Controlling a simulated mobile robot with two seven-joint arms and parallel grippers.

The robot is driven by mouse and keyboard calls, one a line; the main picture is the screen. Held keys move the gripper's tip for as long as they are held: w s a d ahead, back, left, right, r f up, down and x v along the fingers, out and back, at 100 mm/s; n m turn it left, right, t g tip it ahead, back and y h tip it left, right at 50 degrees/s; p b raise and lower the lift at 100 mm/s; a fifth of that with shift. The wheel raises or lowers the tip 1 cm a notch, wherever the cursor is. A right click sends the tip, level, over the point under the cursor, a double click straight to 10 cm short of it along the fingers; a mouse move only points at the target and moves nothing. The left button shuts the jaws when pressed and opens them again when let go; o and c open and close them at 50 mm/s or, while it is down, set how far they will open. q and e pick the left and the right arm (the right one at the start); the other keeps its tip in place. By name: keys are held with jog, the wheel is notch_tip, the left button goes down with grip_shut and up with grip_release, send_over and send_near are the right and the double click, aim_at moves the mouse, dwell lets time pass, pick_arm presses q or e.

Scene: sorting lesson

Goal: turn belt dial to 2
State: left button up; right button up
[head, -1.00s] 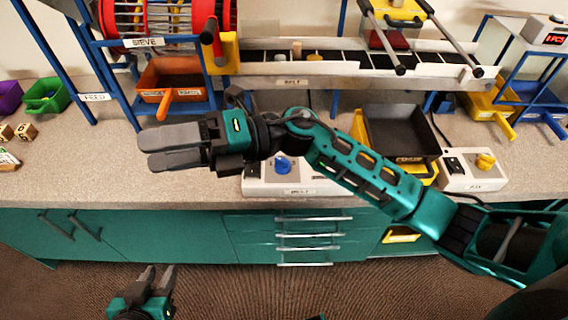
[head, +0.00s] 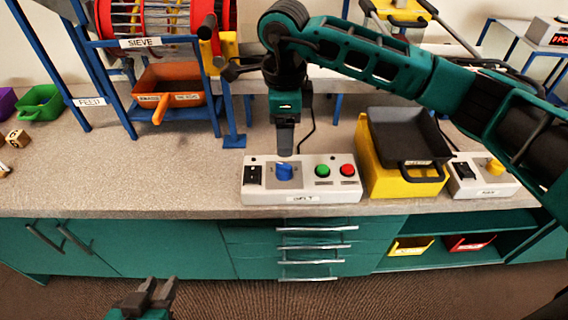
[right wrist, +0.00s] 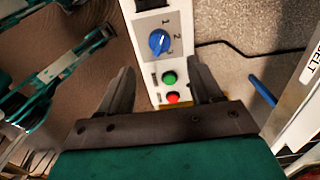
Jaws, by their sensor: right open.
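The belt control box (head: 300,190) is a white box on the worktop in the head view, with a blue dial (head: 284,172), a black switch, a green button (head: 322,171) and a red button (head: 347,170). My right gripper (head: 285,150) points down just behind the dial in the head view. The right wrist view shows its fingers (right wrist: 160,95) open and empty, with the blue dial (right wrist: 159,41) ahead beyond them. Numbers are printed beside the dial; I cannot tell for sure which one it points at. My left gripper (head: 150,292) is low at the front, its fingers slightly apart.
A yellow bin with a black tray (head: 405,135) stands right of the belt box. A second control box (head: 485,175) with a yellow knob is further right. An orange tray (head: 170,88) sits under the sieve at left.

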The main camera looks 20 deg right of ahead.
aim_at(284, 165)
notch_tip(284, 165, down, 9)
jog(key=shift+f+b, duration=0.1)
jog(key=shift+b, duration=0.4)
jog(key=shift+c, duration=0.4)
jog(key=c, duration=1)
